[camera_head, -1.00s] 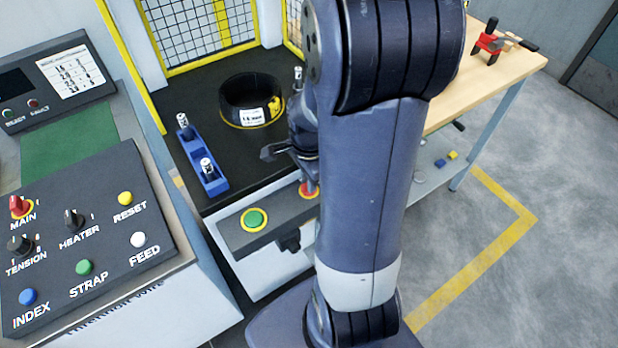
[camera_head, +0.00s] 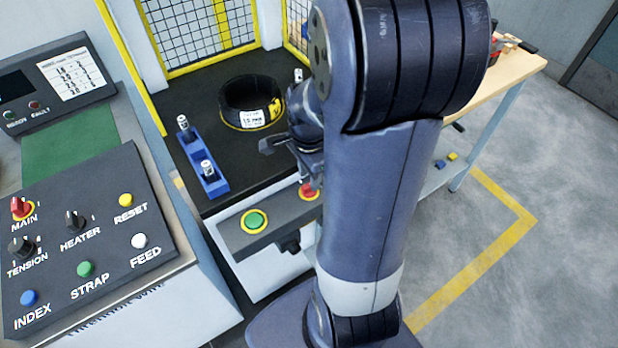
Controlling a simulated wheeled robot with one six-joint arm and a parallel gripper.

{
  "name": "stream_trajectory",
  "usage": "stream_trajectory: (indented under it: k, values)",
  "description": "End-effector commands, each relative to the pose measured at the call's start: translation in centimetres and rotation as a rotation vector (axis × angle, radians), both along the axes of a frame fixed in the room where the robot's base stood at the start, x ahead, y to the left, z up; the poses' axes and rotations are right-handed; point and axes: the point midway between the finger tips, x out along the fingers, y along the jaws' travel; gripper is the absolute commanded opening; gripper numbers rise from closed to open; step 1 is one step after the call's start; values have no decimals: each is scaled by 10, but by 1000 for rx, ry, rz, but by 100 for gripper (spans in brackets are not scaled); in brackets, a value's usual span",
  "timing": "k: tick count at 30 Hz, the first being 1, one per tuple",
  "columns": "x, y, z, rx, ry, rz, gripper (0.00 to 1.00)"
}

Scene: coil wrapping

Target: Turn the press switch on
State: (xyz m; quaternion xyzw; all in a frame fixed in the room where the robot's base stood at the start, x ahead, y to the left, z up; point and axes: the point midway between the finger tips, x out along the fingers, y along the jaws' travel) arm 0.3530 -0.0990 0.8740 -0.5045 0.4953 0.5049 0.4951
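The press is the black-topped station in the middle. Its grey front panel (camera_head: 270,228) carries a green button (camera_head: 254,220) in a yellow ring and a red button (camera_head: 309,191) partly hidden by my arm. A small dark switch-like part (camera_head: 290,243) sticks out under the panel; no label is readable and its setting cannot be told. My gripper (camera_head: 273,146) hangs above the press bed, behind the panel and apart from the green button. One dark finger points left; the rest is hidden by my arm, so its opening cannot be told.
A black coil (camera_head: 252,93) with a white label lies on the press bed beside a blue holder (camera_head: 203,160). A control console (camera_head: 85,240) with knobs and buttons stands at left. A wooden table (camera_head: 510,75) is at right. Yellow-framed mesh guards the back.

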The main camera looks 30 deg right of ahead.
Motion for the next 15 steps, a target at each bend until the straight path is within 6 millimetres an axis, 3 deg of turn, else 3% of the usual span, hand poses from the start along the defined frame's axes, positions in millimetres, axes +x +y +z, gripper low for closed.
stream_trajectory:
  k: [1,6,15]
  values:
    - [2,-1,14,-3,-8,0,35]
    - [1,0,48,-2,-7,0,35]
    - [1,0,78,-1,-2,-1,35]
